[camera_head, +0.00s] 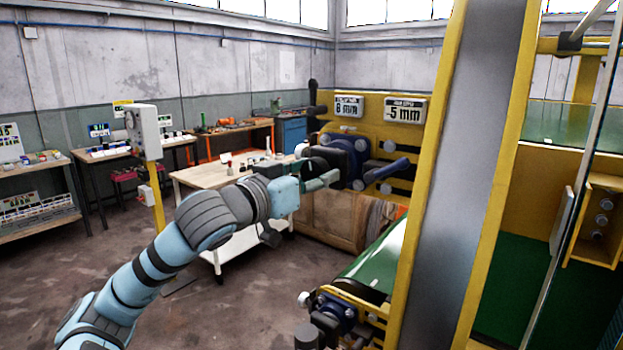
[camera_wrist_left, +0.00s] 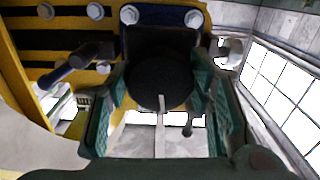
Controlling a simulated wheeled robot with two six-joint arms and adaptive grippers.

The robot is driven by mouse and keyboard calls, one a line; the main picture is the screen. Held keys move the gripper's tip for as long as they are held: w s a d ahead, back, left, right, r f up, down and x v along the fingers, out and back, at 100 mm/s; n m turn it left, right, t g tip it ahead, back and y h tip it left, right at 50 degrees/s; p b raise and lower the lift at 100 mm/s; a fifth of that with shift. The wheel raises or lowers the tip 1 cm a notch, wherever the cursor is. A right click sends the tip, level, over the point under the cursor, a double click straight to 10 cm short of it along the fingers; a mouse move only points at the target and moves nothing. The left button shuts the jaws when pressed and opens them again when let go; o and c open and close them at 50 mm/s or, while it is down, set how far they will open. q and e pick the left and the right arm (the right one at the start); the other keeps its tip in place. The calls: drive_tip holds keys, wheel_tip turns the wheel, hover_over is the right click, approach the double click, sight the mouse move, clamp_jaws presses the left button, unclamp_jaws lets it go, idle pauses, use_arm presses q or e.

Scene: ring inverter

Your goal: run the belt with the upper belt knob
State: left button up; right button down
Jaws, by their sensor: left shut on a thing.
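A dark round knob (camera_wrist_left: 160,80) sits between the green fingers of my left gripper (camera_wrist_left: 165,115) in the left wrist view, in front of a blue bolted plate. In the head view my left gripper (camera_head: 322,166) reaches in from the left to the yellow machine panel, at the blue housing (camera_head: 352,150). It is shut on the dark knob; the fingers partly hide the knob there. A blue lever handle (camera_head: 387,171) sticks out to the right of the housing; it also shows in the left wrist view (camera_wrist_left: 62,72). My right gripper is out of view.
A green belt (camera_head: 378,258) with a blue-and-dark drive unit (camera_head: 335,312) lies below. A yellow-edged grey column (camera_head: 450,180) stands close on the right. A wooden-topped table (camera_head: 225,172) is behind my left arm. The floor at left is clear.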

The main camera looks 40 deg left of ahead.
sight(314, 158)
use_arm(q)
drive_tip(key=shift+r+n, duration=0.1)
drive_tip(key=shift+n, duration=0.2)
drive_tip(key=o, duration=0.9)
drive_tip(key=shift+c, duration=0.2)
drive_tip(key=o, duration=0.3)
drive_tip(key=shift+w, duration=0.2)
wheel_tip(314, 158, up, 10)
drive_tip(key=shift+f, duration=0.1)
drive_tip(key=shift+a, duration=0.1)
